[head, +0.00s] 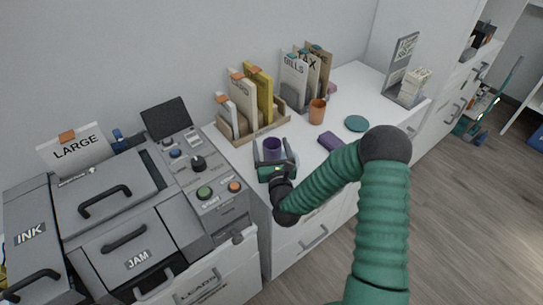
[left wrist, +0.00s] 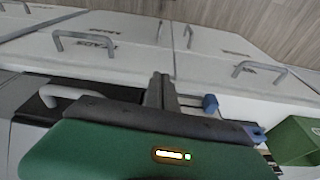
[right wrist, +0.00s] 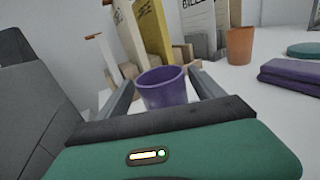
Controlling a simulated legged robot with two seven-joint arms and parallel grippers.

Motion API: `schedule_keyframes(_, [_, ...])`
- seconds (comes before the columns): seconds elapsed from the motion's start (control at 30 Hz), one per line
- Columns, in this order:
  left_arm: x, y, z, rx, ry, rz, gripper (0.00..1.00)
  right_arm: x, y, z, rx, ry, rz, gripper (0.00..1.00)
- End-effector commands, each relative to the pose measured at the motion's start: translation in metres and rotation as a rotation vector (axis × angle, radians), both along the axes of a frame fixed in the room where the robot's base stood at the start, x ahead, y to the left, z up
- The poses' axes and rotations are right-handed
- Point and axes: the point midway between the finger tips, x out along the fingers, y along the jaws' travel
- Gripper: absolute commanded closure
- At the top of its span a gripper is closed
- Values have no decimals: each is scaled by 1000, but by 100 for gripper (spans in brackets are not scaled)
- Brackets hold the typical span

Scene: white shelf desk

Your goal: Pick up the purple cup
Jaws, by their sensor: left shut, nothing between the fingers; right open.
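The purple cup (head: 272,147) stands upright on the white desk top in the head view, near the wooden file holder. My right gripper (head: 270,152) is open, with a finger on each side of the cup. In the right wrist view the purple cup (right wrist: 162,88) shows between the two fingers (right wrist: 160,92). I cannot tell whether either finger touches it. My left gripper (left wrist: 162,92) shows only in the left wrist view, shut and empty, in front of white drawer fronts.
A wooden file holder (head: 237,134) stands behind the cup. The grey printer-like machine (head: 104,190) stands at left.

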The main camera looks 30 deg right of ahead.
Motion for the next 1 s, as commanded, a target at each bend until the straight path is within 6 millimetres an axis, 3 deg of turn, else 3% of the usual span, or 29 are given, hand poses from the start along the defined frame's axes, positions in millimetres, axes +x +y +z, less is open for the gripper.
schedule_keyframes(0.1, [0,0,-4,0,0,0,100,16,-8,-1,1,-1,0,23])
schedule_keyframes(0.33, [0,0,-3,0,0,0,100,19,-9,-1,1,1,0,23])
schedule_keyframes(0.9, [0,0,-3,0,0,0,100,18,-9,-1,1,0,0,96])
schedule_keyframes(1.0, [0,0,-3,0,0,0,100,18,-9,0,1,-1,0,96])
